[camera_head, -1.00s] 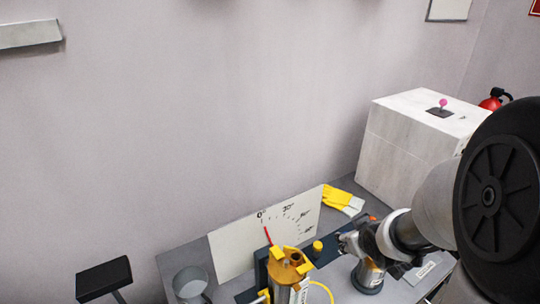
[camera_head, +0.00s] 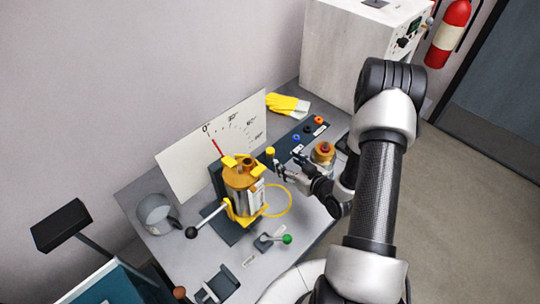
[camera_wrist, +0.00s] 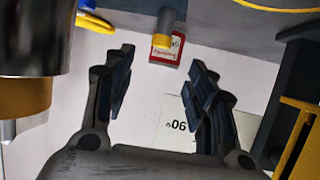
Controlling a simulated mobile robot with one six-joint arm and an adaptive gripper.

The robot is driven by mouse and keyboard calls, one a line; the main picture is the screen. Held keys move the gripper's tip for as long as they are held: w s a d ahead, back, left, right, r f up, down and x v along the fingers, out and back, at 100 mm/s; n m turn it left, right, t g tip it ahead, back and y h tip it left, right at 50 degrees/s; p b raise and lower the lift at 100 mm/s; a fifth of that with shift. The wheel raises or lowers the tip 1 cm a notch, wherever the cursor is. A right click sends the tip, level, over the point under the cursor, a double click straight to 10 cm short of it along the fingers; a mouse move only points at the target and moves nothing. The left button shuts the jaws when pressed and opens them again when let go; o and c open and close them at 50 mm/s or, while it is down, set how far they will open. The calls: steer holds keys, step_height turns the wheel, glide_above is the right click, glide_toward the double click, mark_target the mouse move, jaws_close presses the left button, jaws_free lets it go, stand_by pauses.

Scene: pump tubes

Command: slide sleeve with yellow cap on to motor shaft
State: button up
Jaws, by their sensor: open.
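The sleeve with the yellow cap (camera_head: 270,151) stands at the left end of the dark strip. In the wrist view the yellow cap (camera_wrist: 162,41) is on a dark sleeve (camera_wrist: 166,20), just beyond and between my fingertips. My gripper (camera_head: 285,163) is open and empty beside it; its spread fingers also show in the wrist view (camera_wrist: 163,62). A silver cylinder with a gold top (camera_head: 323,153) stands right of my gripper and seems to be the motor. It shows large at the wrist view's left (camera_wrist: 30,40), with a thin silver pin (camera_wrist: 8,130), possibly the shaft.
A yellow and silver pump unit (camera_head: 243,192) with a yellow hose (camera_head: 283,212) stands left of my gripper. A scale board (camera_head: 185,160) stands behind it. The dark strip (camera_head: 310,133) carries blue and orange pieces. Yellow gloves (camera_head: 290,104) and a large white box (camera_head: 345,55) are behind.

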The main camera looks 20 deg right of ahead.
mark_target(273, 154)
steer(key=b+x, duration=0.1)
steer(key=x, duration=0.6)
steer(key=shift+w+f+b, duration=0.25)
steer(key=shift+w+b, duration=0.05)
steer(key=shift+b, duration=0.1)
steer(key=b+x, duration=0.1)
steer(key=x, duration=0.1)
steer(key=b+x, duration=0.1)
steer(key=x, duration=0.1)
steer(key=shift+a+f, duration=0.15)
steer(key=shift+f, duration=0.3)
steer(key=shift+w, duration=0.3)
jaws_close()
